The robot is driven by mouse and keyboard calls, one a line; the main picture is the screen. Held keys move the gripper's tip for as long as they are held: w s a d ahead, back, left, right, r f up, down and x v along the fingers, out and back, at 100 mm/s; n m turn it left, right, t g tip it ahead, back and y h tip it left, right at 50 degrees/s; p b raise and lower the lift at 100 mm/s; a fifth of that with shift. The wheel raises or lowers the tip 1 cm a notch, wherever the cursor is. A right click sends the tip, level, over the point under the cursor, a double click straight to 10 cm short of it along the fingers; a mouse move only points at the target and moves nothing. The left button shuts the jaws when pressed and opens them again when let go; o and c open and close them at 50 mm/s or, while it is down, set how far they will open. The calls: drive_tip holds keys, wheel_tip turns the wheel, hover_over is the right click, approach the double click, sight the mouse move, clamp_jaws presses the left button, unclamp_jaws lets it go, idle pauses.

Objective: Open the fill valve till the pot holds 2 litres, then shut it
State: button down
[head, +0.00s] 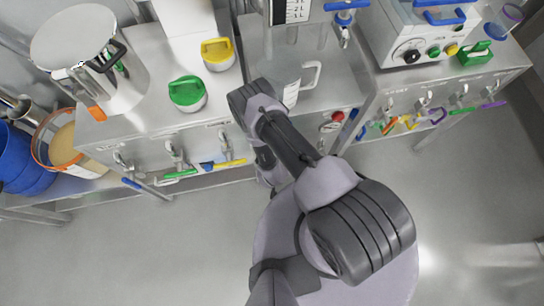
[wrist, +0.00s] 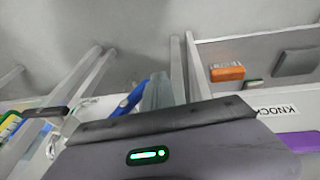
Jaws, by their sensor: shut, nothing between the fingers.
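A blue-handled valve (head: 346,5) with a metal tap (head: 343,36) sits at the top of the head view, beside a level scale (head: 291,10) marked in litres. A pale see-through jug (head: 288,84) with a white handle (head: 312,74) and a marked strip stands on the steel bench below the scale, apparently the pot. I cannot make out any liquid in it. My gripper (wrist: 160,92) is shut and empty in the wrist view, low by the bench front and away from the valve. In the head view my arm largely hides it.
Green (head: 187,92) and yellow (head: 217,53) capped containers and a large steel vessel (head: 78,45) stand on the left. Several coloured valve levers line the bench fronts. A white instrument box (head: 415,30) stands at right. The grey floor (head: 150,260) in front is clear.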

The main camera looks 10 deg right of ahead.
drive_tip(key=shift+d+f+h+b, duration=0.15)
drive_tip(key=shift+f+h+b, duration=0.15)
drive_tip(key=shift+h, duration=0.1)
drive_tip(key=shift+w+r, duration=0.1)
drive_tip(key=shift+r, duration=0.05)
idle(1.0)
